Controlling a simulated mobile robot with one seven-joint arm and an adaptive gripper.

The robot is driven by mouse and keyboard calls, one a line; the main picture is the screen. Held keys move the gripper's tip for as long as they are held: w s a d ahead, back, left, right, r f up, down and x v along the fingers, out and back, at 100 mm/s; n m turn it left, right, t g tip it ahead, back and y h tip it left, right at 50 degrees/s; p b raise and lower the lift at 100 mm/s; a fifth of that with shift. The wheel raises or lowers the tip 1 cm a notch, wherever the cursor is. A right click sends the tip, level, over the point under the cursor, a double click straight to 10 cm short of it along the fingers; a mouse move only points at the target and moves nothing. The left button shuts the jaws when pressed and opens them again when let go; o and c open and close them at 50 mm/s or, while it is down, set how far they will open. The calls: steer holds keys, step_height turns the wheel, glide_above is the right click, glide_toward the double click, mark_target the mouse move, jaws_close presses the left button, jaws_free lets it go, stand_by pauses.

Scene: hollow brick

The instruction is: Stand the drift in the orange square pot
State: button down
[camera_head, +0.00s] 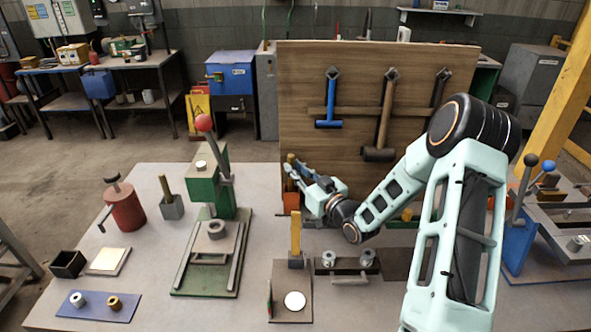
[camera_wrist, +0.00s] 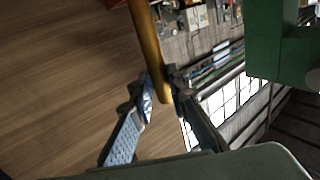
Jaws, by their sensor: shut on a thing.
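My gripper (camera_head: 291,171) is at the wooden board's lower left, shut on a brass-coloured drift. The drift (camera_head: 291,158) looks roughly upright, its top end above the fingers. The orange square pot (camera_head: 291,202) stands on the table directly below the gripper. In the wrist view, my gripper (camera_wrist: 160,90) pinches the drift (camera_wrist: 149,45) near one end, and the rod runs out of the top edge. A sliver of orange-red, likely the pot (camera_wrist: 118,3), shows there beside it. I cannot tell whether the drift's lower end is inside the pot.
A brass rod in a grey block (camera_head: 171,206) stands left. Another brass rod (camera_head: 296,233) stands in front of the orange pot. A green press (camera_head: 208,185) with a red-knobbed lever is close on the left. The board (camera_head: 350,90) with hanging hammers rises behind.

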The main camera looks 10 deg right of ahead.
mark_target(293, 183)
steer(key=shift+f+b, duration=2.95)
steer(key=shift+b, duration=0.1)
stand_by(0.4)
steer(key=c, duration=1.8)
jaws_free()
step_height(293, 183, up, 10)
